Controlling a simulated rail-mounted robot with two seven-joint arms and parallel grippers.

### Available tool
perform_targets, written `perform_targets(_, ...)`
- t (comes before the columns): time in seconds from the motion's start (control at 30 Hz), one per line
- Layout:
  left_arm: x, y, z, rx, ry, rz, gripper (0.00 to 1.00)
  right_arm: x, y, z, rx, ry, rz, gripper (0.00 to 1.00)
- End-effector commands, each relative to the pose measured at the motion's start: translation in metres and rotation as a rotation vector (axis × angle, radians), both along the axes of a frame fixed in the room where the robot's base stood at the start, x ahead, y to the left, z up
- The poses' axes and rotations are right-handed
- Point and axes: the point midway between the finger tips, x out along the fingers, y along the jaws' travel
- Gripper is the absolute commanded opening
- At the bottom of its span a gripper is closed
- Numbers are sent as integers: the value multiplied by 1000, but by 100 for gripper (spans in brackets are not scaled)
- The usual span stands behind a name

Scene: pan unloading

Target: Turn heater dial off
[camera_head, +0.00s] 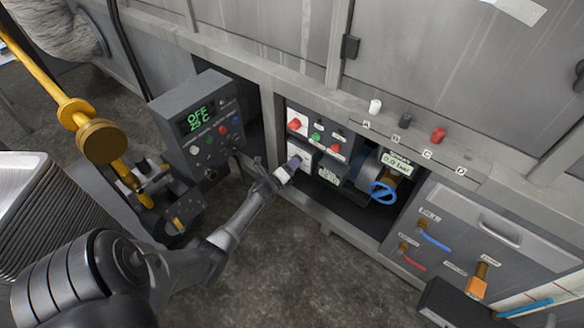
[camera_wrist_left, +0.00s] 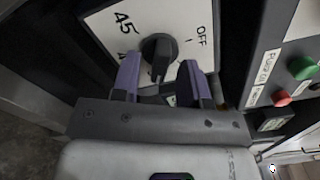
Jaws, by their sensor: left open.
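The heater dial (camera_wrist_left: 158,55) is a black knob on a white plate (camera_wrist_left: 118,32) in the left wrist view. The plate has "OFF" at the upper right and "45" at the left. I cannot tell clearly which mark the knob points at. My left gripper (camera_wrist_left: 161,77) is open, with its purple-tipped fingers on either side of the knob's lower part; contact is not clear. In the head view, my left gripper (camera_head: 287,168) reaches the cabinet opening and hides the dial. My right gripper is not in view.
A panel with red and green buttons (camera_head: 316,137) sits just right of the gripper. A blue valve wheel (camera_head: 383,192) is further right. A yellow pipe (camera_head: 45,80) crosses the upper left.

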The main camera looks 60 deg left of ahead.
Motion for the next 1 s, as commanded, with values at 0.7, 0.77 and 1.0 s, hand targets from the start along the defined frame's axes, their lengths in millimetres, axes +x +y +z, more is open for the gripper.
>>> perform_targets(0.7,4,1,0,-1,0,0,10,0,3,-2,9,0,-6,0)
perform_targets(0.77,4,1,0,-1,0,0,4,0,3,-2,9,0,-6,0)
perform_targets(1.0,4,1,0,-4,-1,0,0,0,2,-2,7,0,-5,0)
